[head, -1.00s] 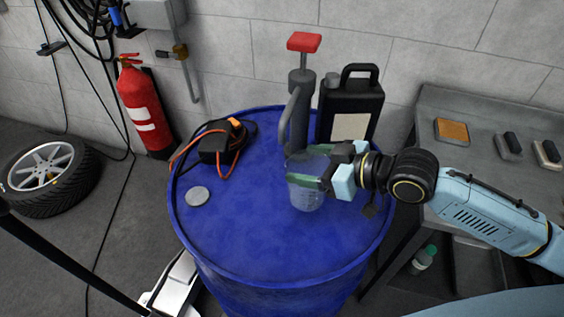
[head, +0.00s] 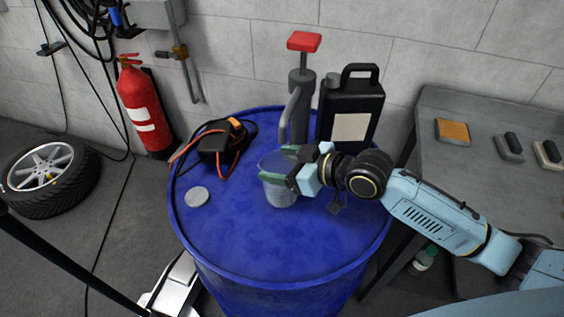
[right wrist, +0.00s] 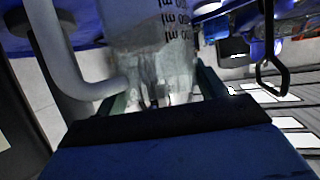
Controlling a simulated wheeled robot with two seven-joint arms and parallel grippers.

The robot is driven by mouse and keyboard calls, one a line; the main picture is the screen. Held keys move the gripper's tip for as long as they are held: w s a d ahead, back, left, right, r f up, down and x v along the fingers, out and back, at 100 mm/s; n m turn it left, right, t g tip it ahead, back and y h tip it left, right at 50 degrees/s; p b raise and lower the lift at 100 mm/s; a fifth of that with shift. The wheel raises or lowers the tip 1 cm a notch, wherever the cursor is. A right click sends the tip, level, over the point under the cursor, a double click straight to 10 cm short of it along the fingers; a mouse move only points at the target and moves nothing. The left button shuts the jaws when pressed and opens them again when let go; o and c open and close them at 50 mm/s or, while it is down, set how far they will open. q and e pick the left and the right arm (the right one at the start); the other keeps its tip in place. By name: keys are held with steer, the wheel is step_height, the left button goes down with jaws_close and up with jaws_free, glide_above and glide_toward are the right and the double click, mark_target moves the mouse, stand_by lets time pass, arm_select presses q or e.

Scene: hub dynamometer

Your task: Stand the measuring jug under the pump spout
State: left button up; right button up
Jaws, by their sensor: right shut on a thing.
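The clear measuring jug (head: 281,194) is over the blue drum's top in the head view, in front of the pump. My right gripper (head: 283,170) is shut on it from the right. The jug looks upright; whether its base touches the drum top I cannot tell. The hand pump (head: 301,95) has a red handle and a grey spout (head: 289,112) that curves down just behind the jug. In the right wrist view the jug (right wrist: 150,35), with printed marks, is between the green-edged fingers, and the spout pipe (right wrist: 62,60) is at left. My left gripper is not in view.
The blue drum (head: 240,245) also carries a black box with orange leads (head: 215,145), a round silver cap (head: 195,197) and a black canister (head: 350,110) at the back. A grey bench (head: 480,190) stands at right. The drum's front top is clear.

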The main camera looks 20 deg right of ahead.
steer(key=o, duration=1.3)
steer(key=shift+f, duration=0.1)
steer(key=shift+c, duration=0.2)
steer(key=v, duration=1.2)
steer(key=shift+r+p, duration=0.2)
steer(key=shift+p, duration=0.2)
steer(key=shift+w, duration=0.1)
